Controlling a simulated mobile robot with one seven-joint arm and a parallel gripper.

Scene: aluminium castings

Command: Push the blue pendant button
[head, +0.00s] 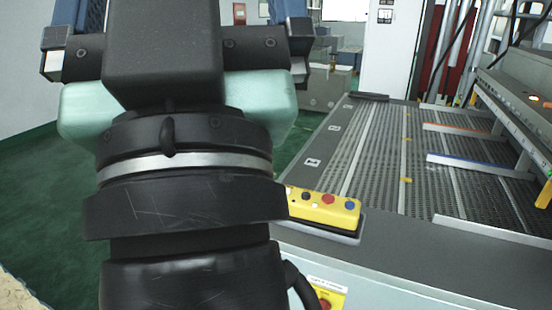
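The yellow pendant (335,214) lies in a dark tray on the near left corner of the conveyor table. Its top face has several buttons in a row, and the blue button (350,205) is at the right end. The pendant's left end is partly hidden behind my arm. My gripper (187,14) is at the top left, pointing away from the camera. Its two blue-padded fingers are spread wide apart, with nothing visible between them. The fingertips are cut off or hidden. In the picture the gripper is up and left of the pendant, apart from it.
The slatted conveyor table (380,160) fills the right side, with metal rails and a machine housing (525,95) at the far right. A yellow panel with a red button (325,304) is on the table's front. A white cabinet (388,50) stands behind. Green floor is open at left.

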